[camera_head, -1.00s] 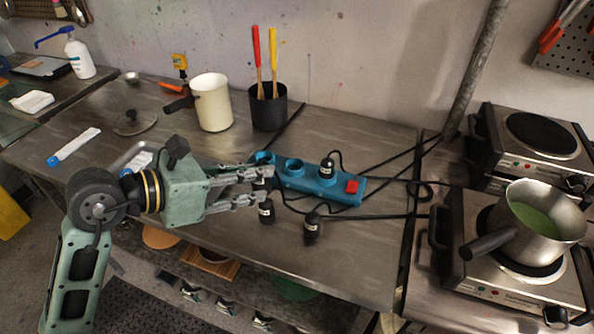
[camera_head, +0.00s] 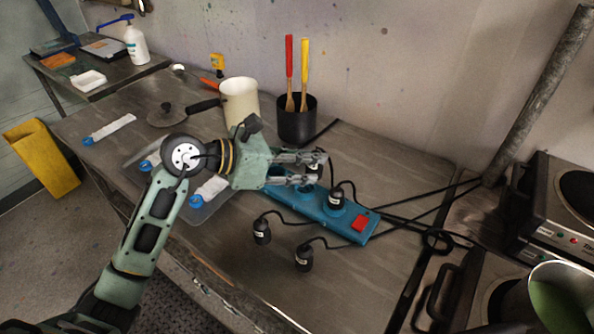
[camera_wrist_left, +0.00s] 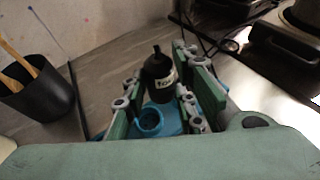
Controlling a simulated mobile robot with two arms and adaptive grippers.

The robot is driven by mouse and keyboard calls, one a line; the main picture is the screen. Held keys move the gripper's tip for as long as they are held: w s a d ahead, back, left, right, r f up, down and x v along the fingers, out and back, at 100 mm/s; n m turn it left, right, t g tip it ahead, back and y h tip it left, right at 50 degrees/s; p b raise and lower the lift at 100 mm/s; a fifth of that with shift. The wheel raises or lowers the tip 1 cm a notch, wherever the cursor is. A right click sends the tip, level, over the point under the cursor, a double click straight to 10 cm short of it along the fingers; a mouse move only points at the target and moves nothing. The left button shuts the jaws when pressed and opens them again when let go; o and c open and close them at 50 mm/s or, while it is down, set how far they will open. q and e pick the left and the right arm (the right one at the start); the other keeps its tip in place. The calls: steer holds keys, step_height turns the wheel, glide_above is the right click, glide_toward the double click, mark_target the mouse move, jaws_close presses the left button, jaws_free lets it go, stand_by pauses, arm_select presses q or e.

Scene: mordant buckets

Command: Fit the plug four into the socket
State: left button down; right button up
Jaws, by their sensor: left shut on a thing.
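My left gripper (camera_head: 314,169) is shut on a black plug (camera_head: 317,157) above the blue socket strip (camera_head: 313,209). In the wrist view the black plug (camera_wrist_left: 158,68) stands between the fingertips, its white label partly readable as "Fou". A round, empty blue socket (camera_wrist_left: 149,121) shows nearer the palm. Fingers hide the plug's lower end; I cannot tell whether it touches the strip. Another plug (camera_head: 337,196) sits in the strip beside the red switch (camera_head: 360,223). My right gripper is not in view.
Two loose black plugs, one (camera_head: 262,231) and another (camera_head: 303,258), rest on the table in front of the strip. Black cables run right. A black pot with tools (camera_head: 297,122) and a cream container (camera_head: 240,102) stand behind. Hot plates are at right.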

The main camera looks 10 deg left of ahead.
arm_select(q)
steer(key=shift+w+a+f, duration=1)
steer(key=shift+w+a, duration=0.1)
steer(key=shift+f+p, duration=0.3)
step_height(320, 180, down, 3)
steer(key=shift+f+p, duration=0.1)
steer(key=shift+p, duration=0.3)
steer(key=shift+f, duration=0.1)
steer(key=shift+f+b, duration=0.3)
steer(key=shift+b, duration=0.05)
steer(key=shift+f+b, duration=0.35)
steer(key=c, duration=1.9)
jaws_free()
steer(key=o, duration=0.5)
steer(key=shift+f, duration=0.1)
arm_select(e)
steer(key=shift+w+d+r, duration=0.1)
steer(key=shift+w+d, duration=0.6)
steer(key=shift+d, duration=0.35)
